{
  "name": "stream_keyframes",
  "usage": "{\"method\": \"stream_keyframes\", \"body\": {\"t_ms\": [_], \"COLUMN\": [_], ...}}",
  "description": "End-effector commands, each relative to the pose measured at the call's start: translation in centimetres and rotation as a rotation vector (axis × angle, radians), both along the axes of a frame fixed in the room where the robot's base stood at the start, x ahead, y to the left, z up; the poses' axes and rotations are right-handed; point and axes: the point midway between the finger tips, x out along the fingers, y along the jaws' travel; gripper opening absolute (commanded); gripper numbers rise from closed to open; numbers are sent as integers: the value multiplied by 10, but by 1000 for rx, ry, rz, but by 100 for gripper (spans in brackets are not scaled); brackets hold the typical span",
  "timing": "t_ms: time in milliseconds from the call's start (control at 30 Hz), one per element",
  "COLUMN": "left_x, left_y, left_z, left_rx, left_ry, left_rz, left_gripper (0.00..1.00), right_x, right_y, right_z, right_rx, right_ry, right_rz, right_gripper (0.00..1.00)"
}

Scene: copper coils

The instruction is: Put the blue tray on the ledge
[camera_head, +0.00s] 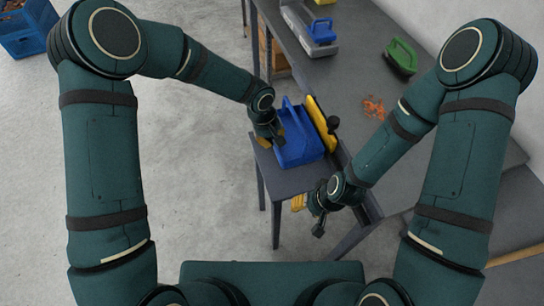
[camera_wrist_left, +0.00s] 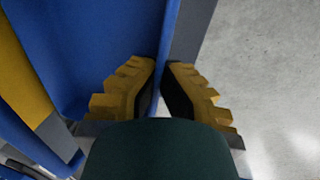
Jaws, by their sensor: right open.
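The blue tray (camera_head: 300,150) is in the middle of the head view, over the near end of a dark grey bench (camera_head: 287,184). I cannot tell whether it touches the surface. My left gripper (camera_head: 272,134) is at its left side. In the left wrist view, my left gripper's yellow ribbed fingers (camera_wrist_left: 163,68) are closed on either side of the blue tray's thin wall (camera_wrist_left: 95,45). My right gripper (camera_head: 319,212) is open and empty, below and right of the tray, near the bench edge. I cannot tell which surface is the ledge.
A yellow piece (camera_head: 321,122) stands right against the tray, with a dark knob beside it. Farther back on the bench are a blue-handled grey tool (camera_head: 316,38), a green item (camera_head: 401,57) and orange scraps (camera_head: 373,107). A blue crate (camera_head: 22,38) stands on the floor.

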Motion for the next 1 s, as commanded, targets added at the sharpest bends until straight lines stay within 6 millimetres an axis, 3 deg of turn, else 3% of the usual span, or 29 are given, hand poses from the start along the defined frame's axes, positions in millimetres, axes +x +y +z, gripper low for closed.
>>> {"method": "stream_keyframes", "body": {"t_ms": [33,133,433,633,900,933,1000], "left_x": [-1,0,0,0,0,0,0], "left_y": [0,0,0,0,0,0,0], "left_z": [-14,-31,-52,-81,-86,-86,-86], "left_rx": [0,-1,0,0,-1,0,0], "left_ry": [3,2,0,1,-1,-1,-1], "left_rz": [-2,-1,-2,-1,-1,-1,-1], "left_gripper": [0,0,0,0,0,5,29], "right_x": [1,1,2,4,4,4,4], "right_y": [0,0,0,0,-1,-1,-1], "right_z": [-4,-8,-11,-18,-18,-18,-18], "right_rx": [0,0,-1,-1,-2,-1,-1], "right_ry": [-2,-3,-6,-9,-9,-10,-10], "right_rz": [-1,-1,-1,-2,-3,-3,-3], "right_gripper": [47,47,47,47,47,47,47]}}
